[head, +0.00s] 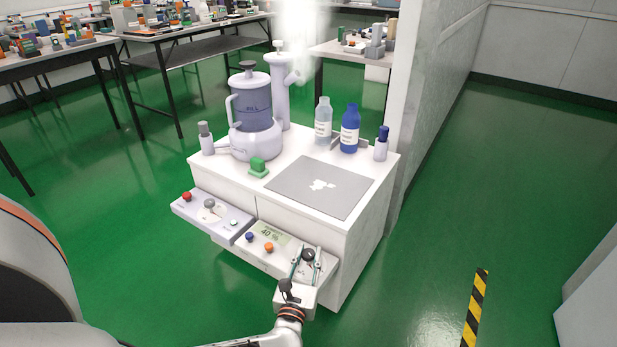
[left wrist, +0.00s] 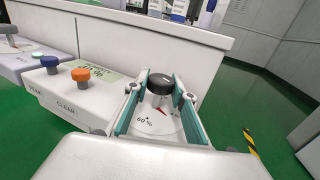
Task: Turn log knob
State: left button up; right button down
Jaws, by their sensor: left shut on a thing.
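The right-hand tester (head: 270,246) is a pale box on the front of the white cabinet. It has a display reading 40 %, a blue button (left wrist: 49,64) labelled PEAK and an orange button (left wrist: 79,74) labelled CLEAR. A black round knob (left wrist: 160,83) stands at its right end above a dial with a red pointer and a "60 %" mark. My left gripper (head: 306,257) is shut on this black knob, one finger on each side. The knob also shows in the head view (head: 308,254). No "log" label can be read. My right gripper is not in view.
Another tester (head: 212,217) to the left has a red button, a grey knob and a pale button. On the cabinet top stand a humidifier-like vessel (head: 254,120), bottles (head: 349,130) and a grey mat (head: 290,183). Green floor is free to the right, with a striped strip (head: 475,310).

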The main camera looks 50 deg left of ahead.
aim_at(308, 252)
pick_arm(q)
jog(key=shift+n+g+y+b, duration=0.3)
jog(key=shift+n+g+y, duration=0.9)
jog(key=shift+y, duration=0.3)
jog(key=shift+g, duration=0.3)
jog(key=o, duration=1.1)
jog(key=shift+r, duration=0.1)
notch_tip(308, 252, up, 10)
jog(key=shift+f, duration=0.1)
